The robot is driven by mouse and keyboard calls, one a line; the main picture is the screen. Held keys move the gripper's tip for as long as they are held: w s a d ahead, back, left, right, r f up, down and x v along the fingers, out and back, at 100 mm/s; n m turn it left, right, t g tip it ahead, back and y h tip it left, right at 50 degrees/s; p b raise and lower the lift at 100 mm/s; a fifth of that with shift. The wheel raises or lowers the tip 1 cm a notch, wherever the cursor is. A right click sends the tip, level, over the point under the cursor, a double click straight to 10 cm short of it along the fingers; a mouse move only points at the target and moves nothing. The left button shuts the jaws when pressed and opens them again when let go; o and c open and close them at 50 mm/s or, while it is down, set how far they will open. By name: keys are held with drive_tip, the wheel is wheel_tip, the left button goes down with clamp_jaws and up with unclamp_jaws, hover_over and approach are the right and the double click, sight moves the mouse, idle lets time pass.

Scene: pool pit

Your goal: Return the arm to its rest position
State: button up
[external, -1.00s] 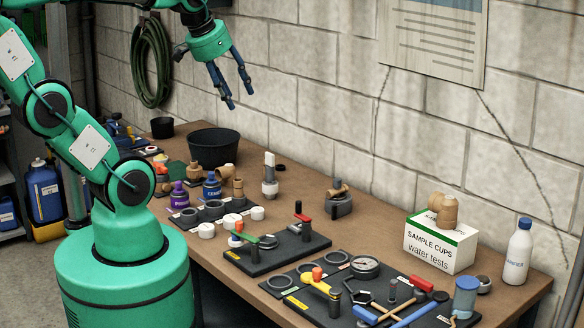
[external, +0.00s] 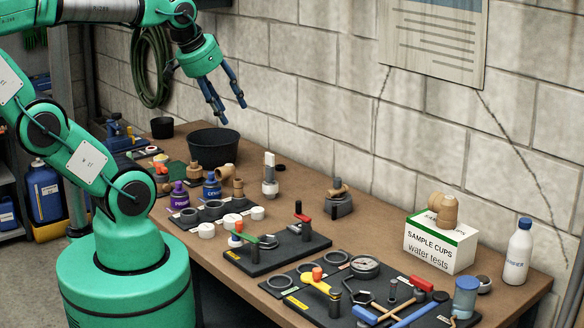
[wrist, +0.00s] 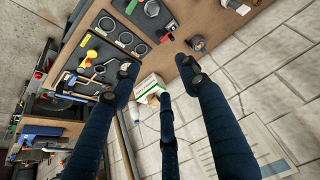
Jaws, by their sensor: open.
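My gripper (external: 225,109) is open and empty, with its dark blue fingers spread and pointing down. It hangs in the air in front of the block wall, above the far part of the workbench, near the black bucket (external: 213,147). In the wrist view my gripper (wrist: 163,90) shows as three blue fingers apart with nothing between them. The bench and wall lie well beyond the fingertips. My arm reaches from the upper left.
The wooden bench (external: 375,221) carries tool mats with fittings and a gauge. A sample cups box (external: 437,247) and a white bottle (external: 518,252) stand at the right. A poster (external: 434,40) and a coiled green hose (external: 150,65) are on the wall. Space around my gripper is clear.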

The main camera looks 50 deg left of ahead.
wheel_tip(320, 180, down, 2)
drive_tip(key=shift+f+b, duration=0.25)
drive_tip(key=shift+b, duration=0.6)
